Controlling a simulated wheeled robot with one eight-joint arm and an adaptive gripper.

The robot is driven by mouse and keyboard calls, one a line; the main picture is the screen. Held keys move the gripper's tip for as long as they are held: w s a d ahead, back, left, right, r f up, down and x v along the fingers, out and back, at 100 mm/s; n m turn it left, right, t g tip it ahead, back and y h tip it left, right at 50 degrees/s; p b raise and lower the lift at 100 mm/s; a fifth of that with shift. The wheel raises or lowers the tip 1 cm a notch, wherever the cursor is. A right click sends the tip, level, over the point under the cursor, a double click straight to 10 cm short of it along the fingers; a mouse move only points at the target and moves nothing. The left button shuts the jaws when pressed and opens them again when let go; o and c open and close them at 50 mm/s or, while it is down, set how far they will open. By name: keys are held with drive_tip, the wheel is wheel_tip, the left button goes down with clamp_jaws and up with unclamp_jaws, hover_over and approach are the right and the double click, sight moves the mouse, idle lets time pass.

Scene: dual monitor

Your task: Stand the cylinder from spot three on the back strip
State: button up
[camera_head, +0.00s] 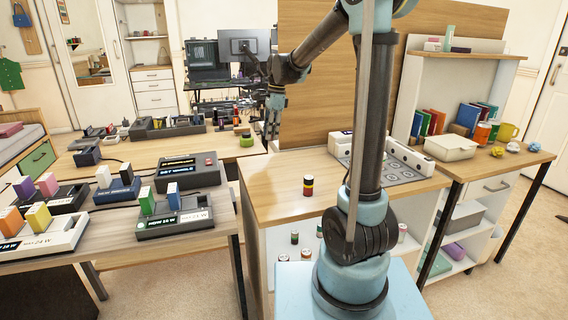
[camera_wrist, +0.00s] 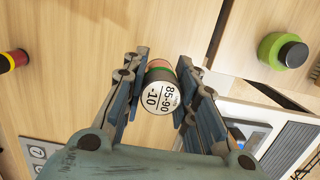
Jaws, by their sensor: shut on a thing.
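My gripper (camera_head: 273,112) hangs over the left end of the wooden counter, near the gap to the left desk. In the wrist view my gripper (camera_wrist: 160,78) is shut on a cylinder (camera_wrist: 158,97) with a white end cap reading "85-90 -10" and a green and red side. The head view does not clearly show the held cylinder. A grey panel with round spots (camera_head: 402,174) lies on the counter at right, partly behind my arm; a corner of it also shows in the wrist view (camera_wrist: 38,152). A white raised strip (camera_head: 408,160) runs along its back; my arm hides its middle.
A dark cylinder with red and yellow bands (camera_head: 308,186) stands on the counter. A green jar (camera_head: 246,139) stands on the left desk. A tall wooden board (camera_head: 318,100) rises behind the counter. The counter's front left is clear.

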sight(269, 163)
drive_tip(key=shift+a, duration=0.25)
drive_tip(key=shift+f, duration=0.25)
drive_tip(key=shift+s+a+f, duration=0.1)
drive_tip(key=shift+f, duration=4.7)
drive_tip(key=o, duration=1)
drive_tip(key=r, duration=0.4)
drive_tip(key=d+r, duration=0.1)
drive_tip(key=r, duration=0.7)
drive_tip(key=shift+w+d, duration=0.25)
drive_tip(key=shift+d, duration=0.15)
